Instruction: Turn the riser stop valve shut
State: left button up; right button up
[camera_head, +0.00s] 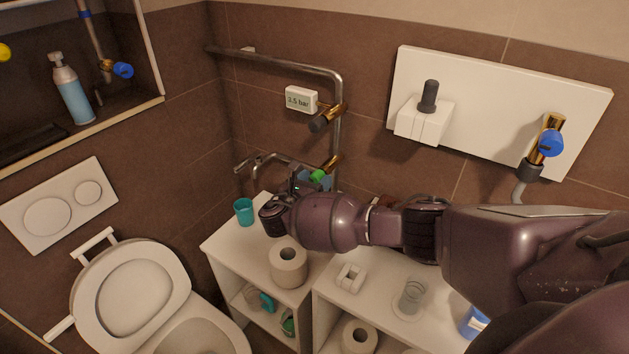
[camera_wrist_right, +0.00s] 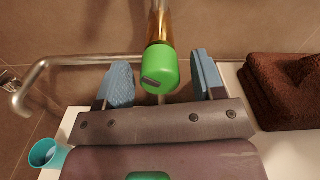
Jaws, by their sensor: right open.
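A green valve knob (camera_wrist_right: 161,70) sits on a brass fitting at the end of a metal pipe. In the head view the green knob (camera_head: 318,176) is low on the vertical pipe (camera_head: 338,100), partly hidden by my right gripper (camera_head: 310,183). In the right wrist view my right gripper (camera_wrist_right: 161,78) is open. Its two blue-padded fingers stand on either side of the green knob, with gaps on both sides. A dark slot mark shows on the knob's face. A second valve with a dark knob (camera_head: 319,124) sits higher on the same pipe. My left gripper is out of view.
A gauge reading 3.5 bar (camera_head: 301,99) is on the wall. A white shelf unit (camera_head: 222,250) below carries a teal cup (camera_head: 244,211) and a paper roll (camera_head: 288,265). A blue-knob valve (camera_head: 550,143) is at the right. A brown towel (camera_wrist_right: 285,88) lies right of the gripper.

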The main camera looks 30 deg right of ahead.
jog(key=c, duration=0.9)
jog(key=shift+c, duration=0.2)
jog(key=shift+m, duration=0.3)
jog(key=m, duration=0.4)
jog(key=shift+f+p, duration=0.1)
jog(key=shift+p, duration=0.25)
jog(key=m+b, duration=0.1)
jog(key=m, duration=0.5)
jog(key=o, duration=0.9)
jog(key=shift+o, duration=0.2)
